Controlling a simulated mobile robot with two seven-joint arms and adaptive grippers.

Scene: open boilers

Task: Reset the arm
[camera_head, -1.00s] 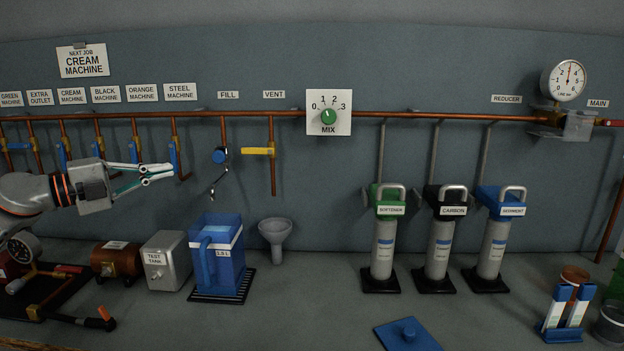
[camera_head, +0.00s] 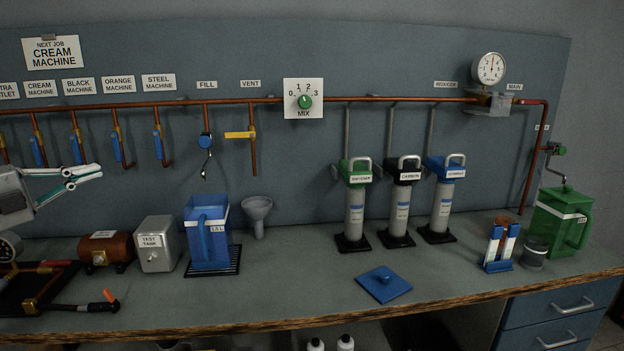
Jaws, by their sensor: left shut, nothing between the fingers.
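My left gripper (camera_head: 92,176) shows at the left edge of the head view, in front of the wall board and below the steel and black machine valves. Its fingers point right and are shut with nothing between them. It touches nothing that I can make out. My right gripper is not in view.
On the bench stand a test tank (camera_head: 157,244), a blue pitcher (camera_head: 209,240), a grey funnel (camera_head: 257,212), three filter cartridges (camera_head: 397,212), a blue lid (camera_head: 384,284) and a green pitcher (camera_head: 561,222). A copper pipe (camera_head: 370,99) runs along the board.

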